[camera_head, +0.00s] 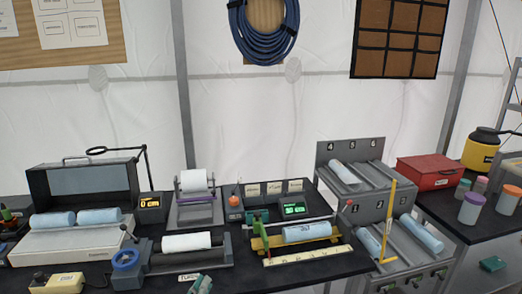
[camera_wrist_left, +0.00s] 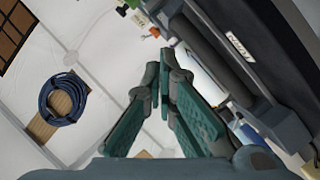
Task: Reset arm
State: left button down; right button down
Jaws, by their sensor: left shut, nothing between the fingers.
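My left gripper (camera_head: 200,285) shows only as a small teal tip at the bottom edge of the head view, in front of the bench and the roller unit. In the left wrist view its two teal fingers (camera_wrist_left: 163,72) come together at the tips, shut with nothing between them. The wrist view is tilted, with the roller unit (camera_wrist_left: 200,55) and its white roll to the right of the fingers. My right gripper is not in view.
The black bench (camera_head: 225,280) carries a roller unit with a white roll (camera_head: 187,242), a blue handwheel (camera_head: 126,260), a yellow cradle holding a pale blue cylinder (camera_head: 307,232), and a numbered rack (camera_head: 365,207). A red box (camera_head: 430,172) and jars stand at right. A blue hose coil (camera_head: 264,35) hangs behind.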

pick_arm(q)
jog(key=s+a+f+m+g, duration=0.15)
jog(key=s+f, duration=0.35)
jog(key=f, duration=0.5)
jog(key=s+a+f+m+g+y, duration=0.1)
jog(key=s+f+m+g, duration=0.15)
jog(key=s+f, duration=0.45)
jog(key=s+a+f+m+g, duration=0.1)
jog(key=s+f+m+g, duration=0.15)
jog(key=f, duration=0.95)
jog(key=s+a+f+g, duration=0.2)
jog(key=s+f, duration=0.3)
jog(key=s, duration=0.7)
jog(key=s+a+f+m+g+y, duration=0.1)
jog(key=s+a+f+g, duration=0.2)
jog(key=s, duration=0.9)
jog(key=s+a+f+m+g, duration=0.1)
jog(key=s+f, duration=0.5)
jog(key=s, duration=0.6)
jog(key=a+g, duration=0.1)
jog(key=a, duration=0.1)
jog(key=shift+s+a+f+y, duration=0.3)
jog(key=shift+s+f, duration=0.05)
jog(key=c, duration=2.4)
grip_release()
jog(key=shift+g, duration=0.25)
